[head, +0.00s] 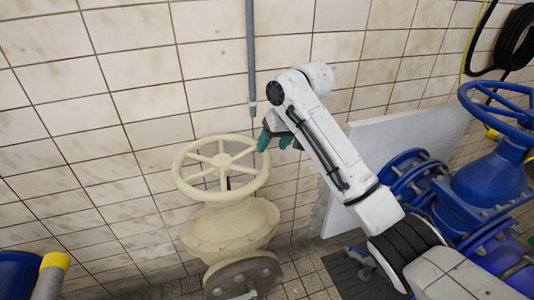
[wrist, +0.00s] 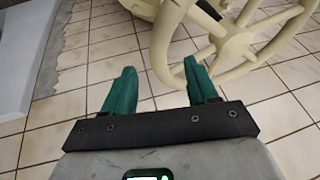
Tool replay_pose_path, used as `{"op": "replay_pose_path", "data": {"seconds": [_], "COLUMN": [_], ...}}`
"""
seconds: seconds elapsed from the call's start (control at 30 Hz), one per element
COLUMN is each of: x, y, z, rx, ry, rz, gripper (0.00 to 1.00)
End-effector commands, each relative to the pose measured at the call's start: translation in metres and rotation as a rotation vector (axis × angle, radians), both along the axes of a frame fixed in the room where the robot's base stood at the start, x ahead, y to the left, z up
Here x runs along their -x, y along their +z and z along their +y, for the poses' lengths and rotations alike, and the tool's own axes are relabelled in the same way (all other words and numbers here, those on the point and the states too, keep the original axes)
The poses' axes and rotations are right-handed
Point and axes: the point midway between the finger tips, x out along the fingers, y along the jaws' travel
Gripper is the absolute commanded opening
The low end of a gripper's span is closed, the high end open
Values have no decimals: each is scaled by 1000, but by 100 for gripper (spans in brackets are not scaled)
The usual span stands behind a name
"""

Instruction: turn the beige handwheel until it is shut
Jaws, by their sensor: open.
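The beige handwheel (head: 220,168) sits on top of a beige valve body (head: 228,228) in front of the tiled wall. Its rim and several spokes show. In the wrist view the handwheel (wrist: 222,38) fills the upper right, its rim passing close to the right fingertip. My gripper (head: 274,138) has green fingers and is at the right, upper side of the rim in the head view. I cannot tell whether the right finger touches the rim.
A thin grey vertical pipe (head: 250,50) runs down the wall behind the handwheel. A blue valve with a blue handwheel (head: 503,105) stands at the right. A pale panel (head: 400,140) is behind my arm. A yellow-capped pipe (head: 52,272) is at lower left.

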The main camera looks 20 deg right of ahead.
Motion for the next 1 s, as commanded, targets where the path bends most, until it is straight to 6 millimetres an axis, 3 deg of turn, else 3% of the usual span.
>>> {"op": "replay_pose_path", "data": {"seconds": [0.1,0.3,0.7,1.0], "x": [-7,-15,-18,-18], "y": [-19,-39,-45,-45], "z": [5,10,11,11], "rx": [1,1,0,0], "ry": [-1,-1,0,0], "rz": [3,1,-1,-1], "gripper": [58,58,58,29]}}
